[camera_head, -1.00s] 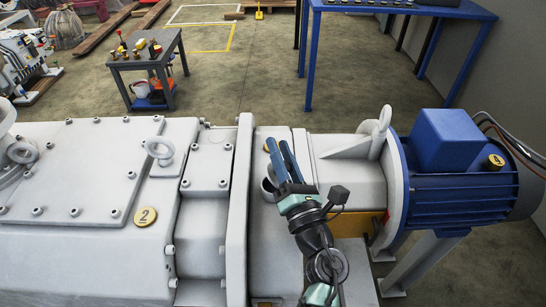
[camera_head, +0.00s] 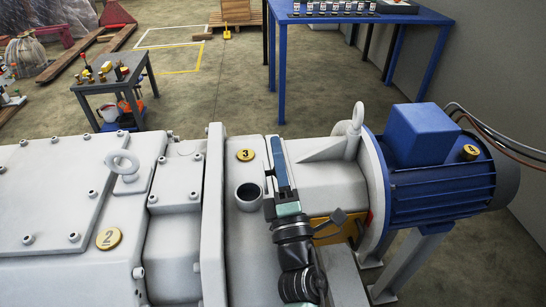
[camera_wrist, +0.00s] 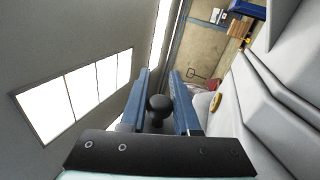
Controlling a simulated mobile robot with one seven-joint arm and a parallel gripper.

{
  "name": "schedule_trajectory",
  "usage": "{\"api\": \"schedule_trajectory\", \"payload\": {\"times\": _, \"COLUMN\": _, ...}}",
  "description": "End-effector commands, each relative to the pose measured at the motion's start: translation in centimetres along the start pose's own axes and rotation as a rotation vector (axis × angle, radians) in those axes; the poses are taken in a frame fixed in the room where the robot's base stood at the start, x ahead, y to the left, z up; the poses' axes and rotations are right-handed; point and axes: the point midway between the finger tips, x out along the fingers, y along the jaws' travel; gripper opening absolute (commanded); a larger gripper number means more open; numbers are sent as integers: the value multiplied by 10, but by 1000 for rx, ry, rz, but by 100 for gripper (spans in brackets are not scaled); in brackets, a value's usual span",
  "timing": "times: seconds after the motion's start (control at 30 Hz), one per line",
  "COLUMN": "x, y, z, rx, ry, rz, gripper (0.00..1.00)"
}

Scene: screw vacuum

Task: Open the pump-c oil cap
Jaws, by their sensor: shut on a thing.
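The pump's grey housing (camera_head: 240,268) carries a round, open, dark port (camera_head: 248,196) just below the brass disc marked 3 (camera_head: 245,155). No cap sits in this port. My gripper (camera_head: 280,146) is right of the port, with its blue fingers pointing away from me. In the wrist view a black, round-headed cap (camera_wrist: 158,104) sits between the two blue fingers, and my gripper is shut on it. Which pump is pump-c cannot be read.
A blue motor (camera_head: 440,165) with a brass disc marked 4 (camera_head: 470,152) stands right. A lifting eye (camera_head: 357,117) rises between port and motor. Brass disc 2 (camera_head: 109,239) is at left. A small grey table (camera_head: 112,84) and blue table (camera_head: 360,14) stand behind, with clear floor between.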

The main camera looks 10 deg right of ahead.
Motion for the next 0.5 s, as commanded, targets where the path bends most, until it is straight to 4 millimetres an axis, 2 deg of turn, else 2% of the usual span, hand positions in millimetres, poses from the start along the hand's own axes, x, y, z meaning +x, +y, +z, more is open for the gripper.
{"api": "schedule_trajectory", "payload": {"times": 0.5, "x": -1, "y": -2, "z": 2, "rx": 35, "ry": -15, "rz": -3, "gripper": 0}}
